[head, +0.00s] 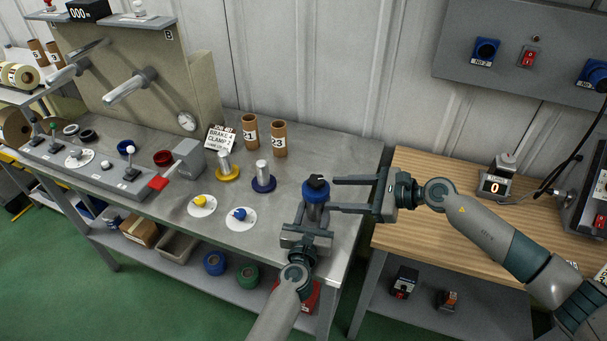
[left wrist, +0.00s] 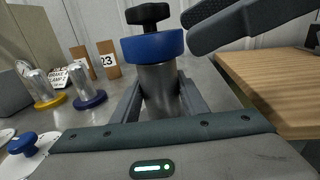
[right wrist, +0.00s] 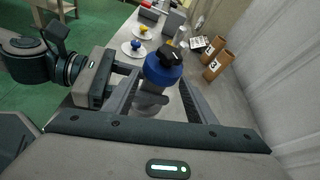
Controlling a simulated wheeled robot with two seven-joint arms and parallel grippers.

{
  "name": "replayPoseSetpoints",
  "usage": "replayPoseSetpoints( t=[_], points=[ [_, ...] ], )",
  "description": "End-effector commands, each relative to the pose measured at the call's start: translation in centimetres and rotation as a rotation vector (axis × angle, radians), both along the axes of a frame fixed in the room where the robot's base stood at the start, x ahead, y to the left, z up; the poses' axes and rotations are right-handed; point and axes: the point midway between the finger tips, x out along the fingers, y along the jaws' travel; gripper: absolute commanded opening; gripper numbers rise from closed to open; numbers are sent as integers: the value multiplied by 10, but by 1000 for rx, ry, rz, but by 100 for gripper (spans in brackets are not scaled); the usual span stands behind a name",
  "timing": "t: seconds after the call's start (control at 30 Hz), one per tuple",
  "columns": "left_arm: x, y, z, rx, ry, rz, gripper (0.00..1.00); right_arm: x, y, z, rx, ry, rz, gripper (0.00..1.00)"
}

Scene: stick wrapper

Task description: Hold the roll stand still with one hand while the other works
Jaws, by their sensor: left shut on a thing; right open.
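The roll stand (head: 316,212) is an upright metal cylinder with a blue collar (head: 316,194) and a black knob (head: 317,182) on top, near the right end of the grey bench. My left gripper (head: 313,217) is shut on its metal body from the front, below the collar; the left wrist view shows the body (left wrist: 159,88) between the fingers. My right gripper (head: 334,195) is open and comes in from the right at collar height. In the right wrist view the collar (right wrist: 163,70) and knob (right wrist: 172,55) appear between its spread fingers; contact cannot be told.
Two cardboard tubes (head: 279,139) stand behind, with a brake-and-clamp sign (head: 220,138) beside them. Metal posts on yellow (head: 228,172) and blue (head: 263,183) bases and white discs (head: 241,218) lie to the left. A wooden table (head: 440,240) adjoins the bench on the right.

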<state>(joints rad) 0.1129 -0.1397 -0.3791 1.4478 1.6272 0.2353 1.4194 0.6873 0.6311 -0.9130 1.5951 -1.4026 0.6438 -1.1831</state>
Motion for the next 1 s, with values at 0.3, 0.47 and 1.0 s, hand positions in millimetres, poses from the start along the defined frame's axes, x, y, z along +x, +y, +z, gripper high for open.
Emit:
replayPoseSetpoints(
  t=[0.3,0.47,1.0],
  points=[
    [0,0,0,1,0,0,0,-13,4,8,298,30,-145,51],
    [0,0,0,1,0,0,0,-15,-1,13,397,54,-203,51],
    [0,0,0,1,0,0,0,-15,-5,16,447,64,-233,51]
  ],
)
